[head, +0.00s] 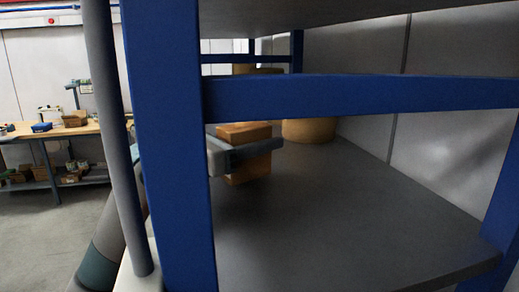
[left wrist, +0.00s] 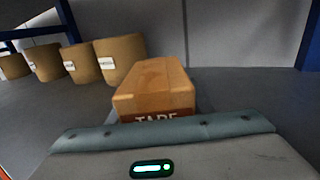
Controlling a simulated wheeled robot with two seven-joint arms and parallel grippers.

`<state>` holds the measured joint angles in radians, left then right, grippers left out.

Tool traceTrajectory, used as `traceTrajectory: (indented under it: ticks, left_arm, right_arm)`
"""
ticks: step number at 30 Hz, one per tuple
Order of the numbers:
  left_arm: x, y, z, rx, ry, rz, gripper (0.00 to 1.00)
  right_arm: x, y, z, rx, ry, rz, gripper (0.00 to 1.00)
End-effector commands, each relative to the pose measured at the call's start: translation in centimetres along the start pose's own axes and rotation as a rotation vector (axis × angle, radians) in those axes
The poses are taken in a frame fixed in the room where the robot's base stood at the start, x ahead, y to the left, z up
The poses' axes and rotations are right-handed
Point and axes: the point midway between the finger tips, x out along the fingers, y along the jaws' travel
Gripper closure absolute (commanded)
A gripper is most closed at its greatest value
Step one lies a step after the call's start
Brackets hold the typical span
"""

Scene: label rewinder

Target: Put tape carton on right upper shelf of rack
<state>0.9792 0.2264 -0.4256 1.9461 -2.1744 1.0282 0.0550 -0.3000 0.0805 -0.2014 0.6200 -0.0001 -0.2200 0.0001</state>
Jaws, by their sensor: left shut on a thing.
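The tape carton (head: 247,134) is a small brown box inside the rack, over the grey shelf (head: 330,215). In the left wrist view the carton (left wrist: 156,88) sits straight ahead of my gripper, with part of the word "TAPE" showing on its near face. My left gripper (head: 255,152) reaches in past the blue upright and is shut on the carton, one dark finger across its near side. Whether the carton's underside touches the shelf cannot be told. My right gripper is not in view.
A blue upright (head: 168,150) and a blue cross beam (head: 360,97) frame the shelf opening. Several labelled brown rolls or tubs (left wrist: 121,58) stand left of the carton. The shelf's front right is clear. A workbench (head: 60,130) stands far left.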

Motion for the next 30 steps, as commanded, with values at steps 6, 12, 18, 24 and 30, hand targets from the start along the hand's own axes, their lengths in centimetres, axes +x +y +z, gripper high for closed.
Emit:
traceTrajectory:
  ticks: [6,12,18,24,30]
  left_arm:
    - [-0.03,0.0,-0.69,0.001,-0.002,0.0,0.87]
    - [-0.03,0.0,-0.76,0.001,-0.002,0.0,0.87]
    - [-0.01,0.0,-0.96,0.0,0.0,0.0,0.36]
    - [-0.01,0.01,-0.95,0.0,0.0,0.0,0.36]
    - [-0.02,0.01,-0.59,0.0,-0.001,0.0,0.36]
  right_arm:
    - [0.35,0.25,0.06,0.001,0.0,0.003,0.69]
    - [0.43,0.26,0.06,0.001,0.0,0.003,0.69]
    - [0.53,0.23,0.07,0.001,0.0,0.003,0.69]
    - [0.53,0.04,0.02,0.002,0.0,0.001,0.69]
    - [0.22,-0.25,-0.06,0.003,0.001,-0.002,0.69]
